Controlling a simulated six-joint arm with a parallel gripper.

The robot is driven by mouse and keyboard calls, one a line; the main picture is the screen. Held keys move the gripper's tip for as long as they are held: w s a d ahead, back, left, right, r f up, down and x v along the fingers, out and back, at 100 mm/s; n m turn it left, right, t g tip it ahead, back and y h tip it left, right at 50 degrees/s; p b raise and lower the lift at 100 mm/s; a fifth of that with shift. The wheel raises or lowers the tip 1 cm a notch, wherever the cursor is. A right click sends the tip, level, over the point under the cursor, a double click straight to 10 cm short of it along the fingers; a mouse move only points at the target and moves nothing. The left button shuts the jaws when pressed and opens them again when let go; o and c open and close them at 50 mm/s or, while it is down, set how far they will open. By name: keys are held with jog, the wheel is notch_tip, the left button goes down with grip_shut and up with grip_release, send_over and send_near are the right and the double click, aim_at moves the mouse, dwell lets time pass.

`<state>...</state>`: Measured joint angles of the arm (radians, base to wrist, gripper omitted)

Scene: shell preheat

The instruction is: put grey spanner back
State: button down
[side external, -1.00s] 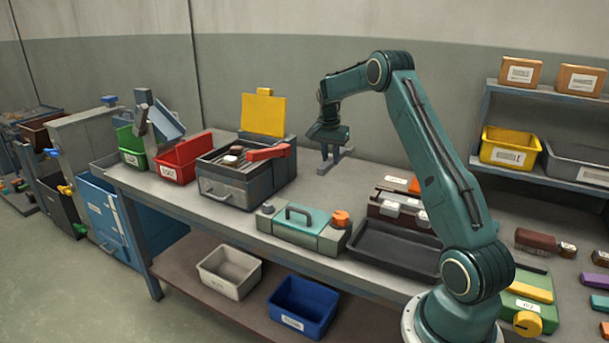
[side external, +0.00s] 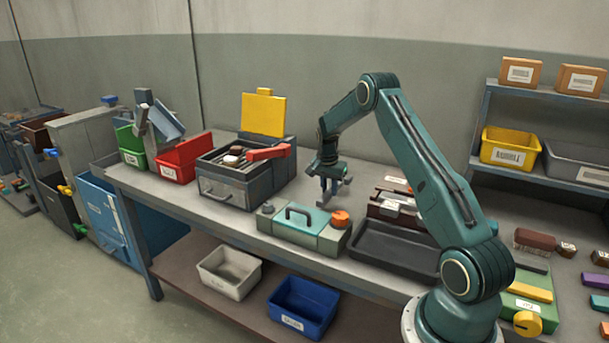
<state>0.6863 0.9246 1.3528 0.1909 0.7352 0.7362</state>
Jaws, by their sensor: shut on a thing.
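My gripper (side external: 329,190) points down over the back middle of the bench, between the grey box with the yellow lid and the brown case. It is shut on a grey, bar-like piece, which I take to be the grey spanner (side external: 344,182). The piece is small here and partly hidden by the fingers. It seems to be held just above the bench top, but I cannot tell whether it touches.
A teal case (side external: 300,229) stands in front of my gripper. A brown case (side external: 394,207) and a black tray (side external: 392,250) are to the right. The grey box (side external: 225,190) with its yellow lid raised (side external: 263,114) and a red handle (side external: 268,152) is left.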

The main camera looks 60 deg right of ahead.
jog(key=shift+f, duration=1.9)
jog(key=c, duration=1.2)
grip_release()
jog(key=shift+f, duration=0.15)
jog(key=r, duration=0.4)
jog(key=a+r, duration=0.1)
jog(key=r, duration=0.3)
jog(key=a+r, duration=0.1)
jog(key=r, duration=0.3)
jog(key=shift+a, duration=0.15)
jog(key=shift+r, duration=0.1)
